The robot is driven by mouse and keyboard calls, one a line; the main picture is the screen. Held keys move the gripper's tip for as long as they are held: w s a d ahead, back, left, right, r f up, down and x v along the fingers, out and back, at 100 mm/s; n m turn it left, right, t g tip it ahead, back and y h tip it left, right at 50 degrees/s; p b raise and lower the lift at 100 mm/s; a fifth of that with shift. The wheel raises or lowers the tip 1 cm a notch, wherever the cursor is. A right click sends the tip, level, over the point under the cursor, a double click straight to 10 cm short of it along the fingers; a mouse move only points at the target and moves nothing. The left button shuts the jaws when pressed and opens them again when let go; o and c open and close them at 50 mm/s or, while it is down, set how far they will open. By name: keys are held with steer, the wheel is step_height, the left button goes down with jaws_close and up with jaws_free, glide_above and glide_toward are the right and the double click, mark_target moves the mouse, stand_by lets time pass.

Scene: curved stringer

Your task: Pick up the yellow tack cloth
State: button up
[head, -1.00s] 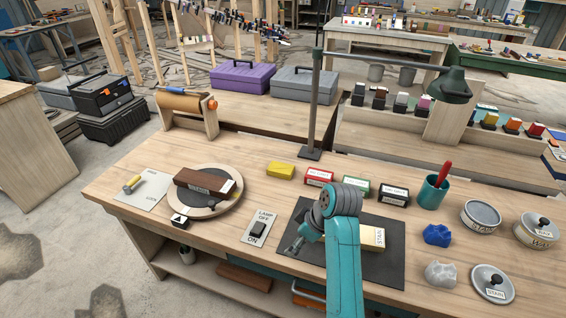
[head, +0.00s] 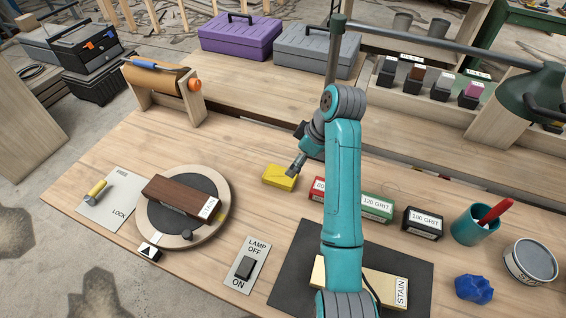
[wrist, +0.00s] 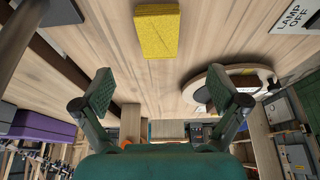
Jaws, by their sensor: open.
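The yellow tack cloth (head: 275,179) is a small rectangular yellow pad lying flat on the workbench, left of the sanding-grit boxes. In the wrist view the yellow tack cloth (wrist: 156,31) is at the top, just above centre. My gripper (head: 292,171) is over the far part of the bench, close to the cloth's right end in the head view. In the wrist view my gripper (wrist: 163,92) has its two dark green fingers spread wide, with nothing between them. The cloth is beyond the fingertips, apart from them.
A red box (head: 317,189), a green box (head: 376,208) and a black box (head: 422,223) stand right of the cloth. A round turntable (head: 222,207) holds a brown block. A lamp (head: 535,95) rises behind. Bare wood lies left of the cloth.

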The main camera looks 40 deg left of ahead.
mark_target(283, 176)
steer(key=shift+a+f, duration=0.2)
steer(key=shift+f, duration=0.1)
steer(key=x, duration=1)
steer(key=shift+f, duration=0.1)
steer(key=c, duration=1.2)
